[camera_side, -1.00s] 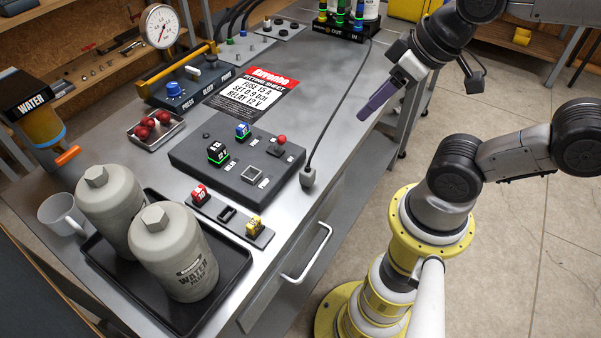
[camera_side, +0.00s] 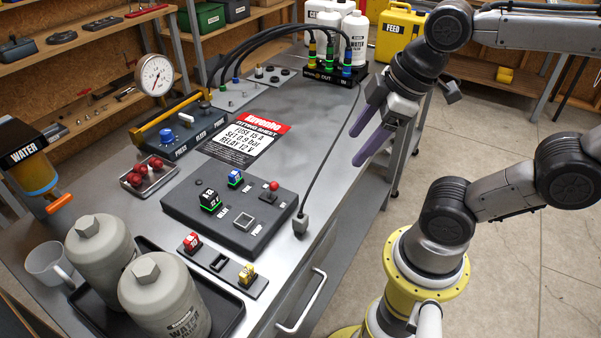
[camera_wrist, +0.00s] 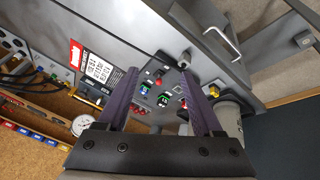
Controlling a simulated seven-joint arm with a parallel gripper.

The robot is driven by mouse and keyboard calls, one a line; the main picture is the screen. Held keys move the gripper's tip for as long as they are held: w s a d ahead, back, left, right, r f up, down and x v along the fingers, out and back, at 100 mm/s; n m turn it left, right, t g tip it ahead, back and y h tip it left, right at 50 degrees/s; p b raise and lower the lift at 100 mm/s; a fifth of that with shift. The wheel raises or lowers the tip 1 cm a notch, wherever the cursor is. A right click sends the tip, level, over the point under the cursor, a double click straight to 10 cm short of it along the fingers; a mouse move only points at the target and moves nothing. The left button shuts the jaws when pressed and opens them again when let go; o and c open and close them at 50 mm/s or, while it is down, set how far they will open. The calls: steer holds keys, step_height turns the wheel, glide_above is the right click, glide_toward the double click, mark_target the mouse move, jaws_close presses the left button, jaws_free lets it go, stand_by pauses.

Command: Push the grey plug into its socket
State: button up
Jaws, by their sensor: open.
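The grey plug (camera_side: 300,223) stands at the end of a black cable (camera_side: 329,155) on the bench's right side, just beside the dark panel (camera_side: 185,205). It also shows in the wrist view (camera_wrist: 184,57), near the tip of the right finger. The square grey socket (camera_side: 243,218) is on the panel, left of the plug, and looks empty. My gripper (camera_side: 360,142) is open and empty, its two purple fingers apart, up and to the right of the plug. In the wrist view my gripper (camera_wrist: 160,73) frames part of the panel between its fingers.
A red-knobbed lever (camera_side: 273,187), a blue relay (camera_side: 235,178) and a green-black block (camera_side: 210,199) stand on the panel near the socket. A strip (camera_side: 218,263) with red and yellow fuses lies in front. Two grey canisters (camera_side: 165,295) stand front left.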

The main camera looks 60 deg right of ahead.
steer(key=w+a+n+g, duration=0.3)
steer(key=w+a+n, duration=0.15)
steer(key=n, duration=0.45)
steer(key=n+g, duration=0.2)
steer(key=n, duration=0.1)
glide_toward(300, 213)
step_height(300, 213, down, 12)
steer(key=shift+s, duration=0.1)
jaws_close()
